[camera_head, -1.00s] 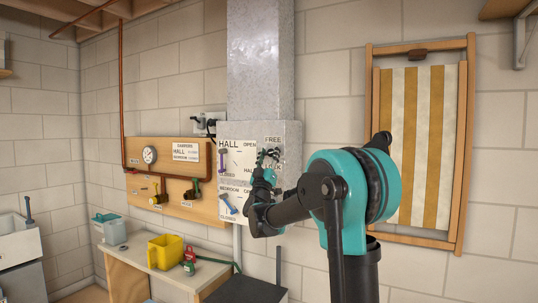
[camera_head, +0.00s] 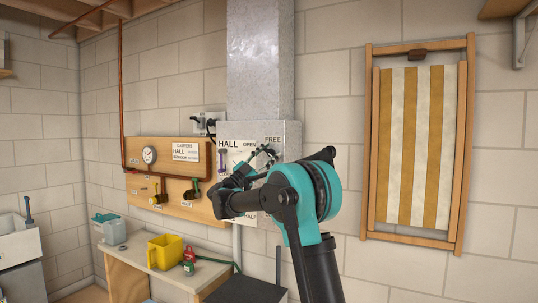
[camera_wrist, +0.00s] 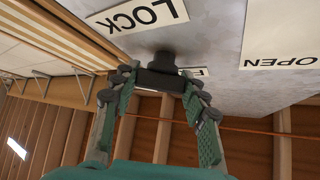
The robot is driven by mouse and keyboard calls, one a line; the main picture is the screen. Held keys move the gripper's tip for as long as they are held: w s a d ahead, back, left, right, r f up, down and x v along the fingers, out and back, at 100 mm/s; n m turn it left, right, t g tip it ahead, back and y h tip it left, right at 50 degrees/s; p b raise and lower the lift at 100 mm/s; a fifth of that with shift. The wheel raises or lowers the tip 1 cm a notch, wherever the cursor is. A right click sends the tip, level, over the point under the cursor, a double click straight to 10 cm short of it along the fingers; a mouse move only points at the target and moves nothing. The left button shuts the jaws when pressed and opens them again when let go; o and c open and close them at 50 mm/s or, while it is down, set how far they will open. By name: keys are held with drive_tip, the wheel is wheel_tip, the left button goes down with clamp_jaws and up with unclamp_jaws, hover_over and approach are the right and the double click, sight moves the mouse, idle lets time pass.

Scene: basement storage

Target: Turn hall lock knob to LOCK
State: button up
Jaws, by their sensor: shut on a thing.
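The dark hall lock knob (camera_wrist: 163,61) sticks out from the grey metal box in the wrist view. My gripper (camera_wrist: 158,84) is shut on its bar, one finger at each end. The LOCK label (camera_wrist: 140,14) lies just beyond the knob, and the OPEN label (camera_wrist: 280,62) is off to the right. A third label, probably FREE, is mostly hidden behind the knob and a finger. In the head view, my gripper (camera_head: 264,153) is at the front of the metal box (camera_head: 292,134), below the FREE label (camera_head: 272,140). The knob's pointing direction is hard to tell.
A wooden board (camera_head: 140,150) with a gauge and valves is further left. A striped folded chair (camera_head: 417,140) hangs at right.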

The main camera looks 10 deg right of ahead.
drive_tip(key=shift+m+g, duration=1.2)
drive_tip(key=shift+m, duration=0.5)
drive_tip(key=o, duration=1.2)
drive_tip(key=v, duration=1.2)
